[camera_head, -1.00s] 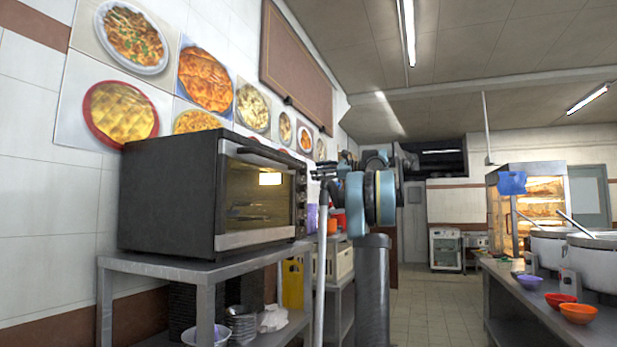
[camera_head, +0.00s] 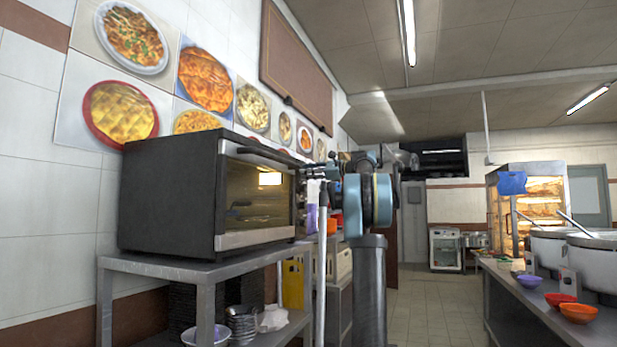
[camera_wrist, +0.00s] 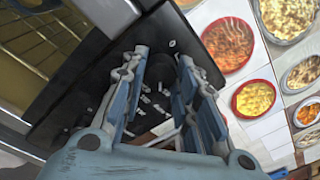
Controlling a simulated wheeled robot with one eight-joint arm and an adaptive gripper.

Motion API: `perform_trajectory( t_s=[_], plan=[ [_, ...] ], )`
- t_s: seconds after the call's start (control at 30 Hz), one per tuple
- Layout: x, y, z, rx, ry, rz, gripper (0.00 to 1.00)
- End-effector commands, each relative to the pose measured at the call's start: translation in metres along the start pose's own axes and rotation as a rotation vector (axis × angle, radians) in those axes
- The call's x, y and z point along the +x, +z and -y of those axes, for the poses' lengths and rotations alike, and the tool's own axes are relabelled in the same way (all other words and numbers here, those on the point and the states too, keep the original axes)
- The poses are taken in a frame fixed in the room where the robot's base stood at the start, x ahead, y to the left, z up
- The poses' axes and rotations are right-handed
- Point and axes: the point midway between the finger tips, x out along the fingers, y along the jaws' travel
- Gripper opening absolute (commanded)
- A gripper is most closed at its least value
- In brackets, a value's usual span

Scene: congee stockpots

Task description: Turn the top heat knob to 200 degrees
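A black toaster oven (camera_head: 170,195) with a lit glass door stands at the left in the head view. Its narrow control panel is at the right end of the front, partly hidden by my arm. In the wrist view, the dark control panel (camera_wrist: 85,95) lies beneath my gripper (camera_wrist: 163,62), with white dial marks showing. The two blue-grey fingers are apart, and a dark knob (camera_wrist: 159,72) shows between them near the tips. I cannot tell whether the fingers touch it. In the head view the gripper is close to the panel and its fingers are mostly hidden. The knob's setting is unreadable.
The oven sits on a metal shelf table (camera_head: 160,268) with bowls below. Food pictures (camera_head: 205,78) hang on the wall behind. At the right, a counter (camera_head: 530,305) holds stockpots and bowls. The tiled floor (camera_head: 425,310) between is clear.

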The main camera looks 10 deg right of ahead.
Motion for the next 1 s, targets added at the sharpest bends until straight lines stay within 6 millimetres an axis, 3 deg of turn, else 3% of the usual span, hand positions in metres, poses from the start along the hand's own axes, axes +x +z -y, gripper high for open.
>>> perform_trajectory(
  t_s=[0.5, 0.83, 0.87, 0.9, 0.93, 1.0],
  plan=[
    [0.0001, -0.0005, -0.0011, -0.187, -0.005, 0.010, 0.04],
    [0.0002, -0.0007, -0.0015, -0.199, -0.005, 0.011, 0.04],
    [0.0001, -0.0006, -0.0016, -0.199, -0.005, 0.011, 0.34],
    [0.0002, -0.0006, -0.0015, -0.199, -0.005, 0.011, 0.44],
    [0.0002, -0.0006, -0.0014, -0.199, -0.005, 0.011, 0.49],
    [0.0001, -0.0006, -0.0013, -0.198, -0.006, 0.011, 0.49]
  ],
)
